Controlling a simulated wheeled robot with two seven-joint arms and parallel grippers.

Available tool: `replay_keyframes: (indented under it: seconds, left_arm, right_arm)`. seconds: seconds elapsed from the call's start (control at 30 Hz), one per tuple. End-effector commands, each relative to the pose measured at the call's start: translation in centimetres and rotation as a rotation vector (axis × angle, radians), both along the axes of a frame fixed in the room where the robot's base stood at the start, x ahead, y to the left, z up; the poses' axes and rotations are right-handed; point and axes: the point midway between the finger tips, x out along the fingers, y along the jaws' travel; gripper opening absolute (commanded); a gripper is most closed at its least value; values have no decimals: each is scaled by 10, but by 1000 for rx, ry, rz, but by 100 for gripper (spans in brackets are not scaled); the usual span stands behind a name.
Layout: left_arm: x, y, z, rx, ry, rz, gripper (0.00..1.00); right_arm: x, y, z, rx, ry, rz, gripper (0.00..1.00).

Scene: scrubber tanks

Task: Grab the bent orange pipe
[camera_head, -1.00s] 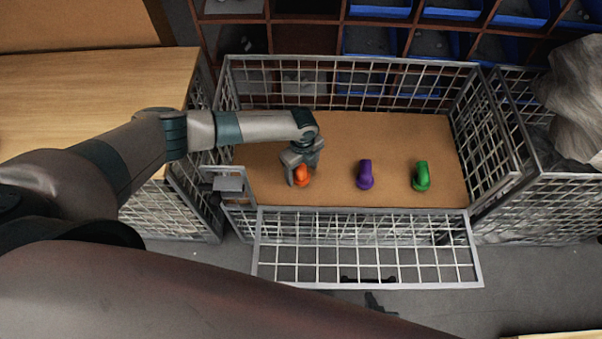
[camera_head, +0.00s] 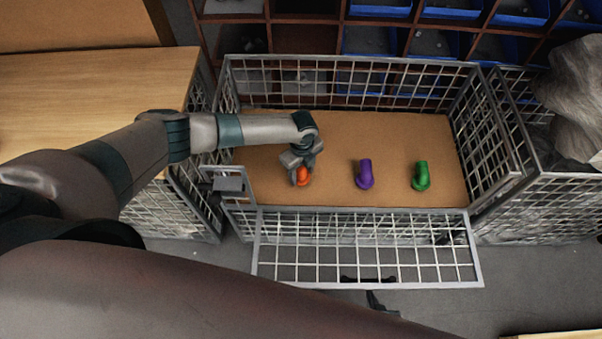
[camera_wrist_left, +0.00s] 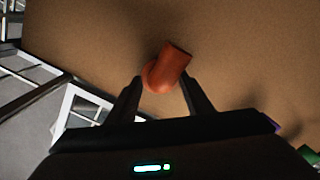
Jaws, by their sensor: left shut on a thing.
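The bent orange pipe (camera_head: 303,176) is on the brown board inside the wire cage, left of the purple and green pipes. In the left wrist view the orange pipe (camera_wrist_left: 168,68) sits between the two dark fingers. My left gripper (camera_head: 300,178) reaches down from above and is shut on the orange pipe; in the wrist view the gripper (camera_wrist_left: 163,85) shows both fingers beside it. The gripper partly hides the pipe in the head view. I cannot tell whether the pipe touches the board. My right gripper is not in view.
A bent purple pipe (camera_head: 365,174) and a bent green pipe (camera_head: 421,176) stand to the right on the board (camera_head: 390,130). Wire mesh walls surround the board; the front panel (camera_head: 370,262) hangs folded outward. Shelves with blue bins (camera_head: 370,42) are behind.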

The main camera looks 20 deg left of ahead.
Motion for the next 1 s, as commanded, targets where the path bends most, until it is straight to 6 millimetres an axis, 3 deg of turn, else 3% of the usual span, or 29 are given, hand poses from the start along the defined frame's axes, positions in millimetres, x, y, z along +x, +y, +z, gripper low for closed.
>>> replay_keyframes:
  seconds: [0.33,0.6,1.0]
  left_arm:
    - [1,0,8,-1,-2,0,23]
    - [1,0,42,-2,-2,-2,23]
    - [-46,-65,87,-3,-1,-4,23]
  right_arm:
    - [0,0,-1,1,-1,1,0]
    - [8,3,1,4,-13,2,0]
    - [9,-1,-3,-6,19,-7,0]
